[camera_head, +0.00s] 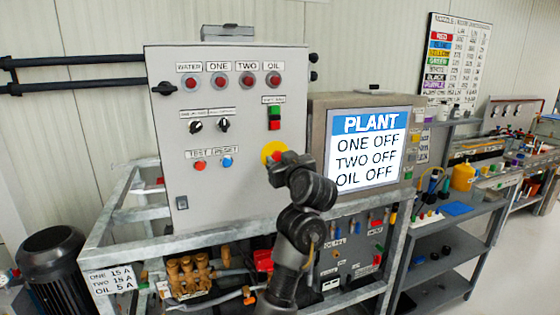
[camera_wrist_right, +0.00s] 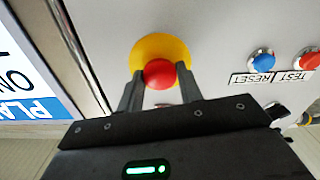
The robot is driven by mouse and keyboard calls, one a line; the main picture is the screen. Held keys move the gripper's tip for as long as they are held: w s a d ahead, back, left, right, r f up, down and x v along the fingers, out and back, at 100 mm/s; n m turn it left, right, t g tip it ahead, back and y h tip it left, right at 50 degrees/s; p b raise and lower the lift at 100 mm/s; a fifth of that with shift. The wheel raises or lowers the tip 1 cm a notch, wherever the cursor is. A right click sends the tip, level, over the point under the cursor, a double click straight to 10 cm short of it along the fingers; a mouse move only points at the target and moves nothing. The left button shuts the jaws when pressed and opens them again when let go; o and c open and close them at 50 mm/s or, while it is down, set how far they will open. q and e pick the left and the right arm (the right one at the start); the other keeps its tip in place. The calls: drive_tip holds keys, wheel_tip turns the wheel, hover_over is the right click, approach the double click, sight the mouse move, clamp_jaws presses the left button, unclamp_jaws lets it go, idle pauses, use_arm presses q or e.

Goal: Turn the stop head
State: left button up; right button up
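The stop head (camera_wrist_right: 160,73) is a red round button on a yellow round plate (camera_wrist_right: 178,48), in the wrist view. In the head view the yellow plate (camera_head: 271,150) shows on the front of the grey control cabinet, and my right gripper (camera_head: 277,158) covers most of the red head. In the wrist view my right gripper's (camera_wrist_right: 160,80) two dark fingers stand on either side of the red head, with their tips against its sides and no clear gap. My left gripper is in neither view.
The grey cabinet (camera_head: 225,180) carries lamps, black selector knobs and red and blue buttons. To its right is a PLANT screen (camera_head: 366,148) reading ONE OFF, TWO OFF, OIL OFF. A metal frame (camera_head: 125,215) with brass pump parts lies below. Shelves (camera_head: 440,245) stand right.

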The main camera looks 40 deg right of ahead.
drive_tip(key=shift+c, duration=0.7)
drive_tip(key=shift+m, duration=0.6)
drive_tip(key=m, duration=0.4)
drive_tip(key=shift+b, duration=0.3)
drive_tip(key=o, duration=1)
